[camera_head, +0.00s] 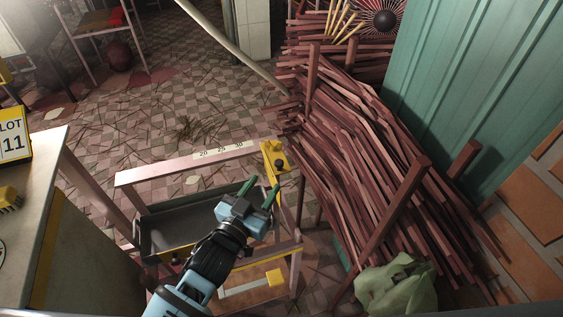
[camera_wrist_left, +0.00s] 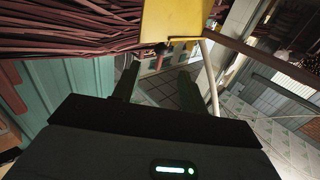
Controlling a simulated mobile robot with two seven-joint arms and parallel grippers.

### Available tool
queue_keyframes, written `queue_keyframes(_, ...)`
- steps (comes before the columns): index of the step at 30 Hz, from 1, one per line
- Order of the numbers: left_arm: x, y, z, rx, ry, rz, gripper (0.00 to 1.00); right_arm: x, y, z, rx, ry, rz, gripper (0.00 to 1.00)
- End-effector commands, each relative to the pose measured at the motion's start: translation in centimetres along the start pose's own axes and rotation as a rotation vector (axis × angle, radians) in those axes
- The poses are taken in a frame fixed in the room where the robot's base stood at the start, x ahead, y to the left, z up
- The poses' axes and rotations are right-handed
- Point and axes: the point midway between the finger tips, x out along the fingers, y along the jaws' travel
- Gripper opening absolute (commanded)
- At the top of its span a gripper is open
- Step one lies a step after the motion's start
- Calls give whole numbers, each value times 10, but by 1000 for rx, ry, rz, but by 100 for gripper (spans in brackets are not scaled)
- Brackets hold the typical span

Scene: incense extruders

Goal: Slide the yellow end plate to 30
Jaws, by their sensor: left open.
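The yellow end plate (camera_head: 274,157) sits on the pink rail (camera_head: 150,175) near its right end, just right of the 30 mark. It carries a dark knob. A white scale strip (camera_head: 222,149) on the rail reads 20, 25, 30 from left to right. My left gripper (camera_head: 261,189) is open and empty, its green fingers a little in front of and below the plate. In the left wrist view the yellow plate (camera_wrist_left: 175,20) shows ahead of and above the open fingers (camera_wrist_left: 158,87). I cannot tell whether they touch it. My right gripper is in neither view.
A grey trough (camera_head: 180,225) lies below the rail. A large pile of reddish sticks (camera_head: 365,150) is close on the right, with a pale green bag (camera_head: 397,286) in front. A bench with a lot 11 sign (camera_head: 12,135) stands at left. Tiled floor lies behind.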

Motion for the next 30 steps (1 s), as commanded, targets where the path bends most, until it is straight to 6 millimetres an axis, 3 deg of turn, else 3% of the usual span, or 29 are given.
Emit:
queue_keyframes(15, 66, 0, -1, -1, 2, -1, 43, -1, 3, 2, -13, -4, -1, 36)
queue_keyframes(28, 76, 0, -1, 0, 0, -1, 43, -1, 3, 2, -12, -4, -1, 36)
queue_keyframes(30, 76, 0, -1, 0, 0, -1, 37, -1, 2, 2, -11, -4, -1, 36)
